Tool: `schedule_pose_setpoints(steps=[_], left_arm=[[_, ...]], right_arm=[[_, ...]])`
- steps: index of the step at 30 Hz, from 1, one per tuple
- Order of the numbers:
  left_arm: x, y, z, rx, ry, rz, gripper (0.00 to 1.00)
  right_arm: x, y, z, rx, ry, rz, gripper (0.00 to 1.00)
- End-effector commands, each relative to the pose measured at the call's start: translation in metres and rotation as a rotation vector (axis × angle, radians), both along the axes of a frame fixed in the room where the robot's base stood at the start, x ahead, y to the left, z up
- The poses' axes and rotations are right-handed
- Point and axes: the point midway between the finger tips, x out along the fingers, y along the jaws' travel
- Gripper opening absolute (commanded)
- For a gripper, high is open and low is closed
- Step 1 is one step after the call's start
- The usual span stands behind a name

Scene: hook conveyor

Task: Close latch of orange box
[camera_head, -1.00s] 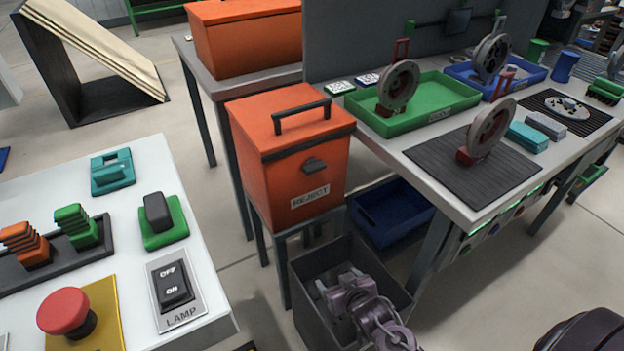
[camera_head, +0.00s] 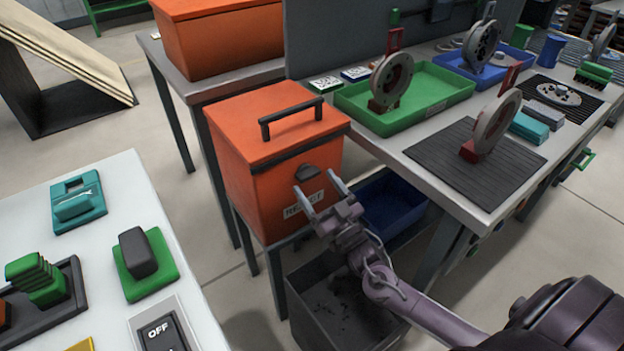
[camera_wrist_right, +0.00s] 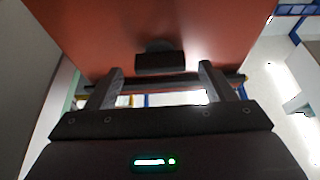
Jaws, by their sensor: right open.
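The orange box (camera_head: 250,185) with a REJECT label stands on a small stand between the tables, its lid down with a black handle (camera_head: 290,117) on top. The dark latch (camera_head: 307,173) is on its front face, just below the black rim. My right gripper (camera_head: 321,188) is open in front of that face, its fingers pointing at the box just below the latch and partly covering the label. In the right wrist view the latch (camera_wrist_right: 160,60) lies ahead, between and beyond the two fingers (camera_wrist_right: 161,85). Nothing is between the fingers. My left gripper is out of view.
A grey bin (camera_head: 335,300) stands under my right arm, with a blue crate (camera_head: 393,205) behind it. The workbench (camera_head: 425,172) with a green tray (camera_head: 430,90) is to the right. A white table (camera_head: 110,235) with switches is at left.

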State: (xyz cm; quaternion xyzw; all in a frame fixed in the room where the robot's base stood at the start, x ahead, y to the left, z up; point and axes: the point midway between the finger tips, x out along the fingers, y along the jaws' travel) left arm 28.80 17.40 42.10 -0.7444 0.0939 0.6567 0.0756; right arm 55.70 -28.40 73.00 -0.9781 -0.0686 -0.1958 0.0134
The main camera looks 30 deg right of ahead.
Motion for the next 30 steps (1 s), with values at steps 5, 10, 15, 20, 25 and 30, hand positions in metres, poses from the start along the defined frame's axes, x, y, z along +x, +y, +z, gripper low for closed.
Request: schedule_pose_setpoints(steps=[5, 10, 15, 20, 25, 30], left_arm=[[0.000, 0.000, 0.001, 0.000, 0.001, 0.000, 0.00], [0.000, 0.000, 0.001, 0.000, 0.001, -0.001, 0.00], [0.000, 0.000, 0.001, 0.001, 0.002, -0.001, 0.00], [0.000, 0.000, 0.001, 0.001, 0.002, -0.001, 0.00], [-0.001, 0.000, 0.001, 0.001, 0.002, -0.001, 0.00], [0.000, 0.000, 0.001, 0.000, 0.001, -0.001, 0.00]], right_arm=[[0.018, 0.003, 0.007, 0.000, 0.000, 0.000, 0.76], [0.023, 0.003, 0.009, 0.000, 0.002, -0.001, 0.76], [0.022, 0.003, 0.009, 0.000, 0.003, -0.001, 0.76], [0.022, 0.003, 0.008, 0.000, 0.003, -0.001, 0.55], [0.022, 0.003, 0.008, 0.000, 0.003, -0.001, 0.33], [0.022, 0.003, 0.009, -0.006, 0.002, -0.001, 0.32]])
